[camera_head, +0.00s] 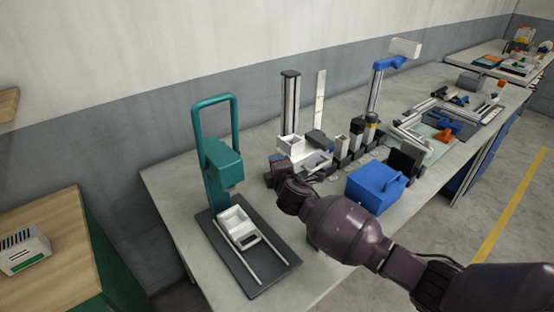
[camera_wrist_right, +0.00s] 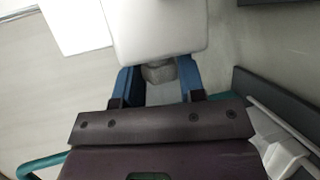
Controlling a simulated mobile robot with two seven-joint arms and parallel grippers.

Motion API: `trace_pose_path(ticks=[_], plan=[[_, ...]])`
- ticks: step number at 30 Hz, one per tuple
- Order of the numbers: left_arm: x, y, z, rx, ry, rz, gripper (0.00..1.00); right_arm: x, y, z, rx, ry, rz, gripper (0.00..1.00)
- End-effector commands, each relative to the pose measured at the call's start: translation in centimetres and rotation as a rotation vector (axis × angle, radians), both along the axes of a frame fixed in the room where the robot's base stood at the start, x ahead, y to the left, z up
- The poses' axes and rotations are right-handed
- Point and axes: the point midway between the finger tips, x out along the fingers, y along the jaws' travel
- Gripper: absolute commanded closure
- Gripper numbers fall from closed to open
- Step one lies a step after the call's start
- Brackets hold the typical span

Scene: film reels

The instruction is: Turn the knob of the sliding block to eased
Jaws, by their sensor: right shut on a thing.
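In the right wrist view, a white block (camera_wrist_right: 155,28) fills the top middle, with a small grey knob (camera_wrist_right: 158,73) at its near side. The two blue fingers of my right gripper (camera_wrist_right: 160,84) stand on either side of the knob and are shut on it. Which way the knob is turned, and any marking on it, cannot be made out. In the head view, my right arm reaches in to the white block (camera_head: 292,144) beside an upright rail (camera_head: 290,105). There my wrist hides the knob and most of the fingers. My left gripper is not in view.
A teal press (camera_head: 221,165) on a dark base (camera_head: 250,279) stands to the left of my right wrist. A blue box (camera_head: 375,187) sits close on the right. Several small dark and white blocks stand behind it.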

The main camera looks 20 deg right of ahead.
Motion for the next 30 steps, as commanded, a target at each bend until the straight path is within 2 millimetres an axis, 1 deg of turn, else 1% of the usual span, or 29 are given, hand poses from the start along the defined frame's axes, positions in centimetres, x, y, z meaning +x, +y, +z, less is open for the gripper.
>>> trace_pose_path(ticks=[1,3,9,21,30], plan=[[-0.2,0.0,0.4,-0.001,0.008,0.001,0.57,0.0,0.0,0.4,-0.011,0.028,0.000,0.87],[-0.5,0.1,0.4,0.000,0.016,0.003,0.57,0.0,0.0,0.3,-0.024,0.067,0.001,0.87],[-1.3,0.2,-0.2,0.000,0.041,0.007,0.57,0.2,0.1,0.5,-0.075,0.203,0.002,0.87],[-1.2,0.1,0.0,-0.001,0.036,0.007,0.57,0.4,0.2,0.7,-0.190,0.519,0.000,0.87],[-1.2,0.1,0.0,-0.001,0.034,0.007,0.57,0.5,0.2,0.8,-0.243,0.664,0.000,0.87]])
